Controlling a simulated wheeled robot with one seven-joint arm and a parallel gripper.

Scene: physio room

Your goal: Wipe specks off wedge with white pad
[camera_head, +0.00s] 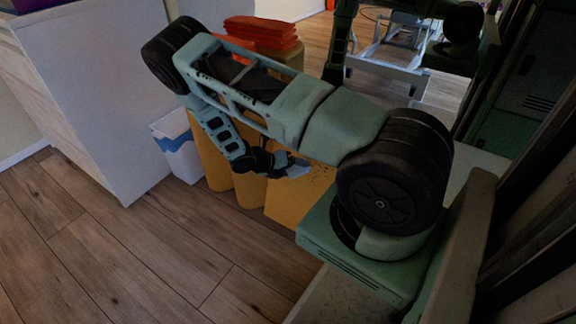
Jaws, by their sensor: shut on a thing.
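The wedge (290,205) is a yellow-orange block low beside the arm, with dark specks on its upper face, right of the pad. My arm's links and a dark wheel-like joint hide its right side and part of its top. My gripper (284,163) is dark and shut on the white pad (297,169), a small pale piece at its tip. The pad is at the wedge's upper left part; I cannot tell whether it touches the surface.
Yellow upright shapes (248,188) stand left of the wedge. A white and blue box (178,150) stands beside a large white cabinet (95,85). Orange folded cloths (262,32) lie behind my arm. Wooden floor (130,245) is clear in front.

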